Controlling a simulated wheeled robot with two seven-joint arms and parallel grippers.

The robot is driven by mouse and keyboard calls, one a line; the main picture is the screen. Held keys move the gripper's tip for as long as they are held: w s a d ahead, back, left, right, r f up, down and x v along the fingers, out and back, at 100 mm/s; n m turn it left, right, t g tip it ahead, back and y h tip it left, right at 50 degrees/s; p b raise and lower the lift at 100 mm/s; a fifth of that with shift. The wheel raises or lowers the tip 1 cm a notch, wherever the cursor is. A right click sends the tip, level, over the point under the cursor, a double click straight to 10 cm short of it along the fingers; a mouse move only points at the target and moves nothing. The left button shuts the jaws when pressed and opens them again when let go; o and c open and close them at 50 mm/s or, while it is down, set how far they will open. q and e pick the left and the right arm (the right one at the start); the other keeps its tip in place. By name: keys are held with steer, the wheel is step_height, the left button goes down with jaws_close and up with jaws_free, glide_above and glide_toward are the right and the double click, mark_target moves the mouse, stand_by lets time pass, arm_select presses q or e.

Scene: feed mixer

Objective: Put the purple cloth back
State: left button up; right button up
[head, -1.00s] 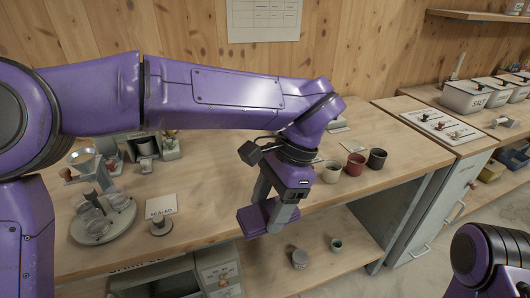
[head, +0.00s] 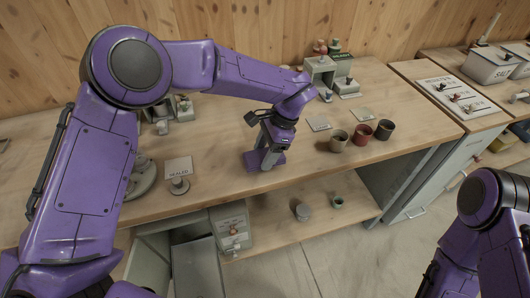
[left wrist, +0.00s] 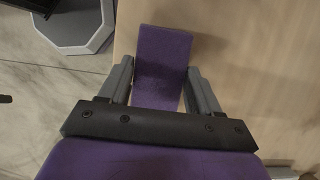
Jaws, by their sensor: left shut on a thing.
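The purple cloth (head: 251,160) is a flat, folded rectangle. It is at the front part of the wooden bench, low at or just above the top; I cannot tell if it touches. My left gripper (head: 268,158) points down and is shut on the cloth. In the left wrist view the cloth (left wrist: 163,55) lies between the two grey fingers (left wrist: 160,92) and sticks out beyond them. My right arm shows at the lower right, but its gripper is out of view.
Three cups, olive (head: 338,140), red (head: 360,133) and dark (head: 384,130), stand right of the gripper. A sealer sign (head: 178,168) stands to the left. The wooden bench (head: 225,135) is clear around the gripper. A lower shelf (head: 275,220) holds two small pots.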

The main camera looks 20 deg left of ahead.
arm_select(q)
steer(key=shift+s+f, duration=0.1)
steer(key=shift+f, duration=0.65)
steer(key=shift+w+f, duration=0.25)
steer(key=shift+f, duration=0.15)
steer(key=shift+s, duration=0.1)
steer(key=shift+f, duration=0.1)
steer(key=o, duration=1)
